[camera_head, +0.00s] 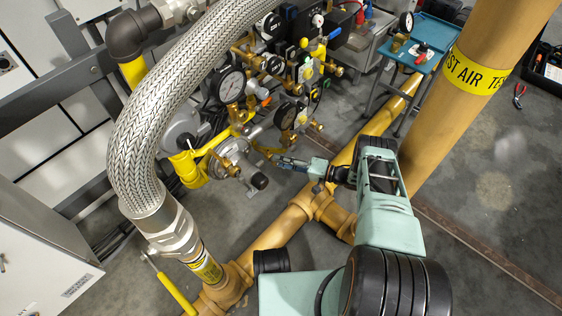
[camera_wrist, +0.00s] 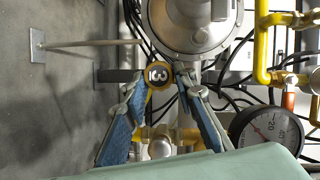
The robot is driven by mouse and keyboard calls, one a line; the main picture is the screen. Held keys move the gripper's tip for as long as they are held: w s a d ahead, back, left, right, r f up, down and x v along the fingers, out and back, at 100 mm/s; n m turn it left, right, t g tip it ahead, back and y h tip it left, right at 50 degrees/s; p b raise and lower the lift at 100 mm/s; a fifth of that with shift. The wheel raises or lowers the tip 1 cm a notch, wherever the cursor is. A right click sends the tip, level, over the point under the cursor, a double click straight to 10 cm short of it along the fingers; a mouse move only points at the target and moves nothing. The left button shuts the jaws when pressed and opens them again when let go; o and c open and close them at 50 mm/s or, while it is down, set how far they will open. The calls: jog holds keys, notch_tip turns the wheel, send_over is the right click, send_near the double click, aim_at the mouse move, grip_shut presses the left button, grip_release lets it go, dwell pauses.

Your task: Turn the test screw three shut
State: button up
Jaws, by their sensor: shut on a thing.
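Test screw three shows in the wrist view as a round yellow-rimmed black face marked "3" (camera_wrist: 158,75). My gripper (camera_wrist: 161,82) has its blue-padded fingers on either side of it, with the tips at its edges, shut on it. In the head view my gripper (camera_head: 277,160) reaches left to the brass fittings low on the valve assembly. The screw itself cannot be made out there, and how far it is turned cannot be told.
A round grey regulator body (camera_wrist: 195,22) lies just beyond the fingertips. A pressure gauge (camera_wrist: 268,130) and yellow pipe (camera_wrist: 262,45) are at right. In the head view a braided hose (camera_head: 150,120) arches at left, and a thick tan pipe (camera_head: 440,110) stands at right.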

dwell(0.3)
jog(key=o, duration=1.2)
jog(key=shift+c, duration=0.2)
jog(key=shift+r, duration=0.1)
jog(key=o, duration=0.3)
notch_tip(320, 180, up, 9)
jog(key=shift+w+f, duration=0.1)
jog(key=shift+f, duration=0.05)
jog(key=shift+r, duration=0.25)
jog(key=c, duration=0.3)
jog(key=shift+r, duration=0.35)
